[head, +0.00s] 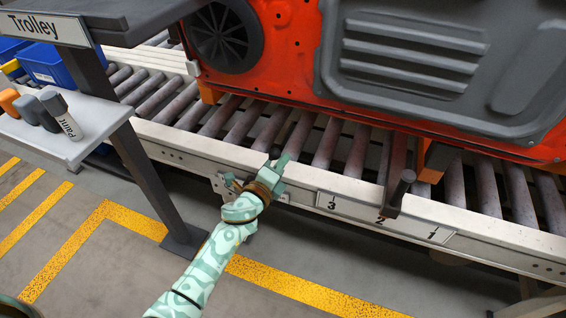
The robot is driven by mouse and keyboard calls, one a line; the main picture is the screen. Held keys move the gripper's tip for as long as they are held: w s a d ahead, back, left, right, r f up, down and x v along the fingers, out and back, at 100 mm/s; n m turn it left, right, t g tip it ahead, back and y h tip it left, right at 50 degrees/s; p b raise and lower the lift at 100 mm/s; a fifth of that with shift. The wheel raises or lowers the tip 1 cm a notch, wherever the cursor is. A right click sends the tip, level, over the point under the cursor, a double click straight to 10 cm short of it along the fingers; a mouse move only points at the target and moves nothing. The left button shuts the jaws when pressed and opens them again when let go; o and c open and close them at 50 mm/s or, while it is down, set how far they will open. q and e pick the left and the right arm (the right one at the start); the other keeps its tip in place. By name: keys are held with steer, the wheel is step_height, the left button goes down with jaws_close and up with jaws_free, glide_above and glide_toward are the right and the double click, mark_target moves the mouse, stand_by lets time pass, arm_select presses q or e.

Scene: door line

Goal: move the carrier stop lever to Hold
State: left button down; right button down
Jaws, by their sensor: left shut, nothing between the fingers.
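My left gripper (276,170) is shut and empty, at the front rail of the roller conveyor (310,187). A pale metal plate (219,186) on the rail's front face shows just left of my gripper, with a small dark part beside it. My gripper and wrist cover the rest of that spot, so I cannot tell whether this is the carrier stop lever or how it is set. No Hold marking is readable. A dark upright piece with a round top (399,188) stands at the rail by the number 2. My right gripper is not in view.
An orange-red door panel (285,50) with a grey inner cover (420,60) lies above the rollers. A number strip (383,220) reads 3, 2, 1. Yellow lines mark the open floor.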

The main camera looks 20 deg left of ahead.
arm_select(q)
steer(key=shift+a+r, duration=0.1)
